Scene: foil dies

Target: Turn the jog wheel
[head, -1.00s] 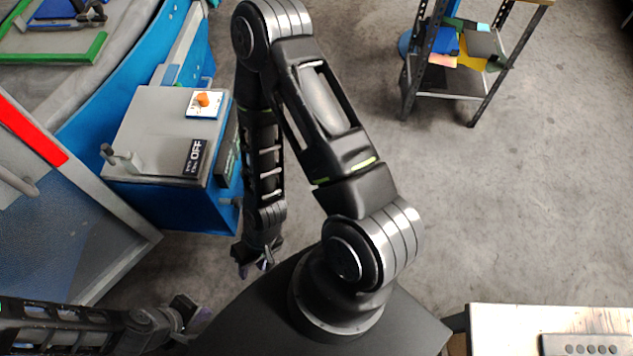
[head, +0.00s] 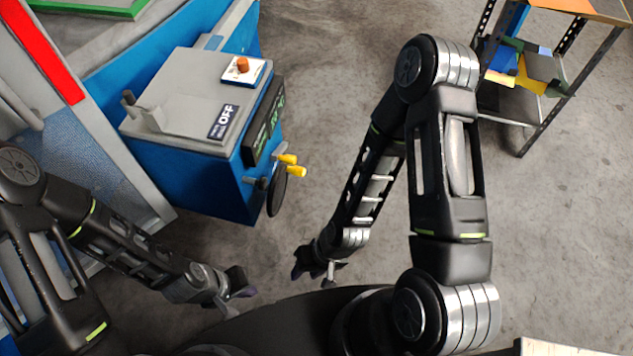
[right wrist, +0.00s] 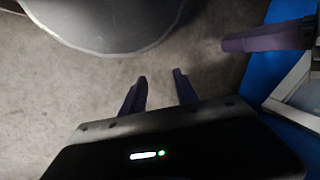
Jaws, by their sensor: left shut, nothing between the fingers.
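The jog wheel (head: 277,192) is a dark disc seen nearly edge-on, low on the right-hand face of the blue machine box (head: 193,182). Two yellow knobs (head: 295,171) stick out beside its upper edge; which one belongs to the wheel I cannot tell. My left gripper (head: 243,292) is shut and empty, below and left of the wheel, apart from it. My right gripper (head: 312,268) is below and right of the wheel, also apart. In the right wrist view its purple fingers (right wrist: 159,76) are spread with only floor between them. A purple finger of my left gripper (right wrist: 262,40) shows there too.
The box top carries an orange knob (head: 242,64) and an OFF label (head: 223,121). A dark panel with green text (head: 264,120) is above the wheel. A shelf rack (head: 520,110) stands at the right. Floor right of the wheel is free.

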